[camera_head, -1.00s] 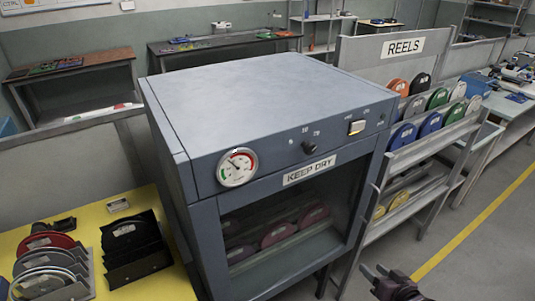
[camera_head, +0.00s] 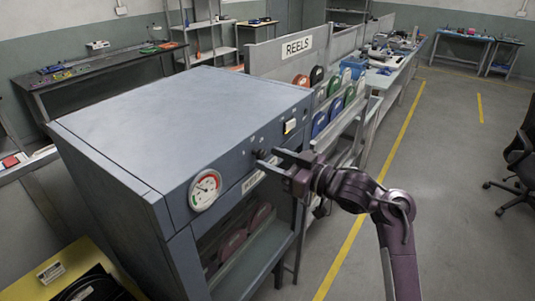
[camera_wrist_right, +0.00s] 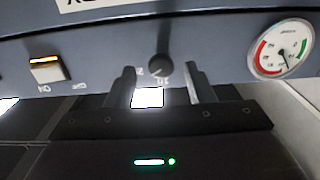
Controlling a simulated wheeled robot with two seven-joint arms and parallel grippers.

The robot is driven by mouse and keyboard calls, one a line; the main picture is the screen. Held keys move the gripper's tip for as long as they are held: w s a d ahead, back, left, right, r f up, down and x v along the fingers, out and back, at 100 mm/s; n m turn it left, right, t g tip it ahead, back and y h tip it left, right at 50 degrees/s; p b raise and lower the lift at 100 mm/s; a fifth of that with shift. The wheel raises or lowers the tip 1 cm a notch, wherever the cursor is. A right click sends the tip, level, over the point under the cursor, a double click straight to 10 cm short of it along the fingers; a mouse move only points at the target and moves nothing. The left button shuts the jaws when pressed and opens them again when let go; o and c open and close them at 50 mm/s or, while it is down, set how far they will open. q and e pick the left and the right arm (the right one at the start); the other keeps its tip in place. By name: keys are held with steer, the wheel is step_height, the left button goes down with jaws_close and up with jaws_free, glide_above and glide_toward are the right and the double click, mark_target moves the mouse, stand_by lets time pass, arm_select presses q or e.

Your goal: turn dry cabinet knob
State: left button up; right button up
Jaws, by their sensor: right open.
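The grey dry cabinet (camera_head: 150,115) stands at the left of the head view, with a round gauge (camera_head: 205,190) on its front panel. Its black knob (camera_head: 261,154) sits on the panel between the gauge and a lit switch (camera_head: 290,126). My right gripper (camera_head: 272,157) reaches in from the right and is open, with its fingertips close to the knob. In the right wrist view the knob (camera_wrist_right: 159,66) shows between and just beyond the two open fingers (camera_wrist_right: 160,75). I cannot tell whether they touch it. My left gripper is not in view.
A rack of coloured reels (camera_head: 335,105) with a REELS sign stands just behind the cabinet, near my right arm. A yellow surface (camera_head: 40,280) holds items at the lower left. The floor to the right is clear up to a black chair (camera_head: 520,165).

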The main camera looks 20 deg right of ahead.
steer(key=shift+w+a+r, duration=0.1)
steer(key=shift+w+a, duration=0.3)
steer(key=shift+a, duration=0.05)
steer(key=shift+w+a, duration=0.15)
steer(key=shift+w, duration=0.05)
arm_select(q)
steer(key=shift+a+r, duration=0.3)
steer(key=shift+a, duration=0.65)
arm_select(e)
steer(key=c, duration=1)
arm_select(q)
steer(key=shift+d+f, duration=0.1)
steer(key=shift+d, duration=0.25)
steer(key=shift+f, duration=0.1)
